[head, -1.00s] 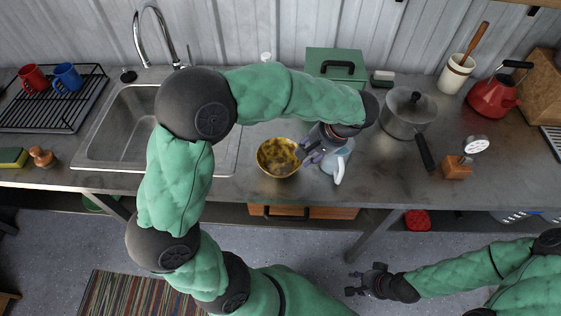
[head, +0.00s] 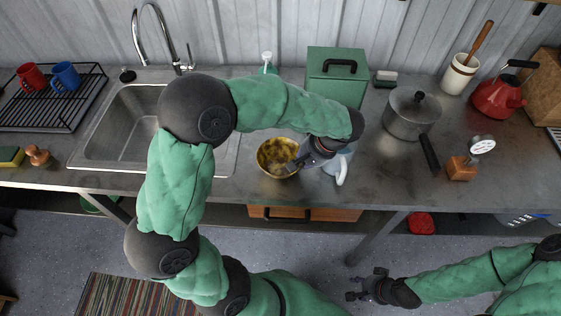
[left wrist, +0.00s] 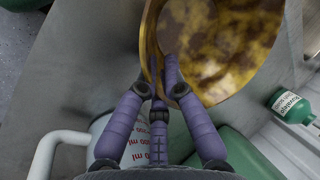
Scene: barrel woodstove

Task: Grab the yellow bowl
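The yellow bowl (head: 270,150), with dark blotches, stands on the metal counter just right of the sink. My left gripper (head: 299,162) reaches down to its right rim. In the left wrist view, the bowl (left wrist: 225,45) fills the top, and the purple fingers of the left gripper (left wrist: 158,72) close together on the rim, one inside the bowl and others at its outside. My right gripper (head: 364,284) is open and empty, over the floor in front of the counter.
A clear jug (head: 342,168) with a white handle stands close to the bowl, beneath my left wrist. A lidded pot (head: 408,117), a green box (head: 336,75) and a green bottle (left wrist: 292,104) are nearby. The sink (head: 118,125) lies to the left.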

